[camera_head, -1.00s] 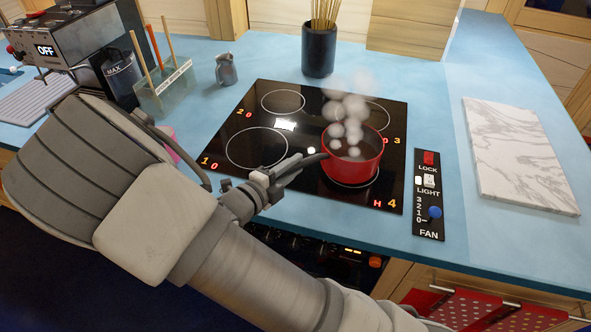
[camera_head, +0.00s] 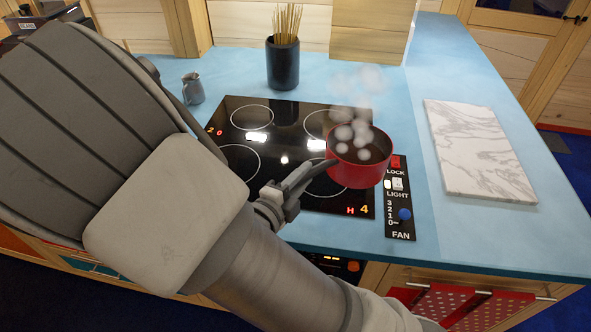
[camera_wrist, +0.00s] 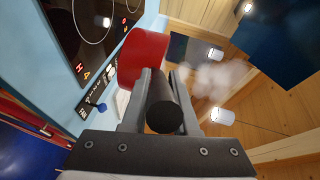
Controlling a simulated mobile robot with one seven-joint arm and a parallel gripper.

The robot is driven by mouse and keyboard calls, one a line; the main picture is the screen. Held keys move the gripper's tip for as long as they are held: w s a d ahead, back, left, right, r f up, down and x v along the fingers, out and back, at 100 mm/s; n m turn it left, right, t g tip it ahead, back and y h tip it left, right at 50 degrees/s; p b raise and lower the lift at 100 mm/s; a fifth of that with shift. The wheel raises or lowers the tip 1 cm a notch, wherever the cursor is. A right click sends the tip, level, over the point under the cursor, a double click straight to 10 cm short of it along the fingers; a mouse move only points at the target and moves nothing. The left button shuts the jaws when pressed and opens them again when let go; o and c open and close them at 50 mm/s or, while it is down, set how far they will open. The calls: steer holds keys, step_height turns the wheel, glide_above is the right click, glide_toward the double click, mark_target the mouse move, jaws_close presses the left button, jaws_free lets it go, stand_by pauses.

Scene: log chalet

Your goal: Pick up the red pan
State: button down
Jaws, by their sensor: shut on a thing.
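The red pan (camera_head: 358,172) shows in the head view over the right edge of the black cooktop (camera_head: 240,112), with pale steam puffs above it. It looks raised off the cooktop, and the ring of the front right burner shows partly to its left. My gripper (camera_head: 306,175) is shut on the pan's dark handle, left of the pan. In the wrist view, the round black handle (camera_wrist: 164,118) lies between the two fingers of my gripper (camera_wrist: 165,95). The red pan wall (camera_wrist: 143,55) shows beyond them. The pan's far side is hidden there.
A switch panel (camera_head: 400,212) lies right of the cooktop, and a marble board (camera_head: 478,150) farther right. A dark holder with thin sticks (camera_head: 283,66) and a small grey jug (camera_head: 193,89) stand behind. Blue counter (camera_head: 425,75) is clear at the back right.

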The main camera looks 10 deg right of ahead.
steer(key=p, duration=0.1)
steer(key=d+r+p, duration=0.1)
steer(key=shift+s+r+p, duration=0.2)
steer(key=shift+s+p, duration=0.15)
steer(key=shift+p, duration=0.05)
steer(key=shift+s+d+p, duration=0.15)
steer(key=shift+p, duration=0.35)
steer(key=shift+s+d+p, duration=0.15)
steer(key=shift+p, duration=0.25)
stand_by(1.3)
